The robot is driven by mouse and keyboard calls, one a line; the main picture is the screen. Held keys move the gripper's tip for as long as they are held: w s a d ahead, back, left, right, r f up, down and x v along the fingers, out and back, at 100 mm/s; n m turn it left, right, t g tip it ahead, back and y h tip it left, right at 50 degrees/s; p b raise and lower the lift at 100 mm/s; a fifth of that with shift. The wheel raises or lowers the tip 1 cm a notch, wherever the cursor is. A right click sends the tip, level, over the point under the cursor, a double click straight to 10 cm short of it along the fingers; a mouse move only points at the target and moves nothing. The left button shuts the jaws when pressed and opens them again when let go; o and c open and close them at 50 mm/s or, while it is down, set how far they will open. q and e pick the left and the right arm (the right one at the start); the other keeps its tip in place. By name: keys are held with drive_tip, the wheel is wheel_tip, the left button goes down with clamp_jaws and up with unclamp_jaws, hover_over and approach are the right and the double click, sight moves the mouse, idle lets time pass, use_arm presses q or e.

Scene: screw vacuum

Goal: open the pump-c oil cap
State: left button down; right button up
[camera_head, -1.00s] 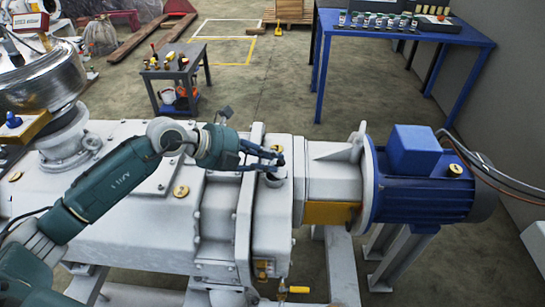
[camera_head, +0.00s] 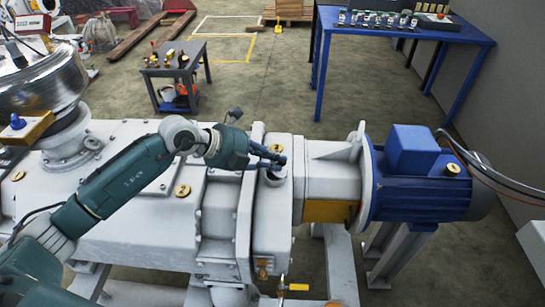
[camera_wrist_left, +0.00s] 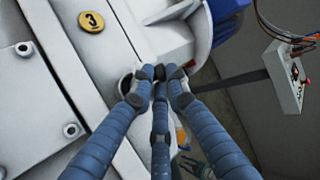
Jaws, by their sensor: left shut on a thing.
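My left gripper (camera_head: 275,165) reaches in from the left over the white pump housing (camera_head: 225,220). Its blue-grey fingers are shut on the oil cap, on a short light round neck (camera_head: 277,178) on top of the housing, left of the blue motor (camera_head: 420,185). In the left wrist view the three fingers (camera_wrist_left: 160,76) meet at their dark tips, and the cap between them is almost fully hidden. Part of a pale ring (camera_wrist_left: 125,82) shows beside the left finger. I cannot tell whether the cap is still seated. My right gripper is not in view.
A yellow disc marked 3 (camera_wrist_left: 91,22) sits on the housing near the fingers. A control box (camera_wrist_left: 287,78) hangs at right in the wrist view. Behind stand a grey cart (camera_head: 175,62) with small parts and a blue table (camera_head: 405,28) with several jars. Open floor lies between.

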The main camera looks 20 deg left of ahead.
use_arm(q)
drive_tip(key=d+r+y+p, duration=0.1)
drive_tip(key=p, duration=0.1)
drive_tip(key=d+r+y+p, duration=0.1)
drive_tip(key=p, duration=0.1)
drive_tip(key=shift+w+m+g+y+p, duration=0.3)
drive_tip(key=shift+w+m+p, duration=0.05)
drive_tip(key=shift+m, duration=0.05)
drive_tip(key=shift+w+d+f+y+p, duration=0.15)
drive_tip(key=shift+d+y+p, duration=0.2)
drive_tip(key=shift+d+y, duration=0.35)
drive_tip(key=shift+w+d+f+m+g+y+b, duration=0.1)
drive_tip(key=shift+d+f+m+g+y+b, duration=0.15)
drive_tip(key=shift+d+y+b, duration=0.55)
drive_tip(key=shift+w+d+f+m+g+y+b, duration=0.15)
drive_tip(key=shift+d+m+g+y+b, duration=0.15)
drive_tip(key=shift+y, duration=0.95)
drive_tip(key=shift+w+d+f+m+g+y+b, duration=0.1)
drive_tip(key=shift+d+f+m+g+y+b, duration=0.15)
drive_tip(key=shift+d+y+b, duration=0.55)
drive_tip(key=shift+a+y, duration=0.15)
drive_tip(key=shift+y, duration=0.1)
drive_tip(key=shift+p, duration=0.3)
